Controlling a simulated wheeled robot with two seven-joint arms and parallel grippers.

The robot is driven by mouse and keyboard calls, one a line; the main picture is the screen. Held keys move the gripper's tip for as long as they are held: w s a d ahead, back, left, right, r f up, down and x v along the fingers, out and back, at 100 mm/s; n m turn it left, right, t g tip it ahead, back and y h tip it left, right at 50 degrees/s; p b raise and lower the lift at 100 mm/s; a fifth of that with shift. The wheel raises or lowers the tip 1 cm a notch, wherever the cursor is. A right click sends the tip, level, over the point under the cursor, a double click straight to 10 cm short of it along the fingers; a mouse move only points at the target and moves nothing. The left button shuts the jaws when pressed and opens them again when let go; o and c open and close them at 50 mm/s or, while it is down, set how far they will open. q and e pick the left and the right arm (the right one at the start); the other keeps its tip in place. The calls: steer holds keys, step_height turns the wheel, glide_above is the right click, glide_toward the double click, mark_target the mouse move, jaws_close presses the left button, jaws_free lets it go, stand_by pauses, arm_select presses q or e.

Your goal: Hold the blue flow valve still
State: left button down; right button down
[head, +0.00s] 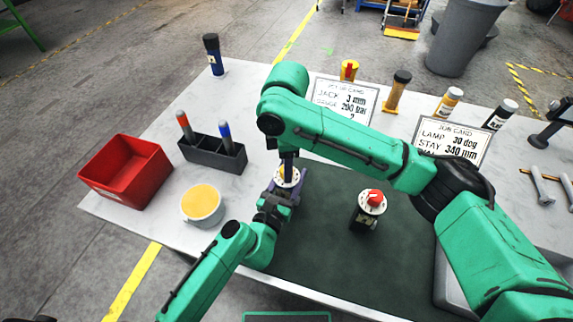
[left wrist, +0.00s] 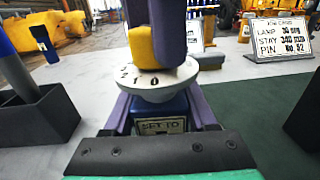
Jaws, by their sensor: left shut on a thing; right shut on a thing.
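The blue flow valve (left wrist: 172,108) stands upright in the left wrist view, with a white numbered dial (left wrist: 155,85) and a yellow knob (left wrist: 146,52) on top. A label on its blue body reads "SET TO"; the rest is hidden. My left gripper (head: 281,190) is shut on the body, one purple finger on each side, below the dial. My right gripper (left wrist: 155,30) comes down from above and is shut on the yellow knob. In the head view the valve's dial (head: 291,180) shows between the two grippers, and its body is mostly hidden.
A second valve with a red knob (head: 373,198) stands on the dark green mat (head: 330,265). A red bin (head: 125,172), a dark holder (head: 212,154) and a yellow-topped round tub (head: 202,206) are at left. Cards and several bottles line the back.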

stand_by(0.4)
steer(key=shift+c, duration=2.4)
jaws_free()
steer(key=shift+r, duration=0.1)
arm_select(q)
steer(key=shift+f, duration=0.1)
arm_select(e)
step_height(320, 180, up, 12)
arm_select(q)
steer(key=shift+c, duration=0.6)
jaws_free()
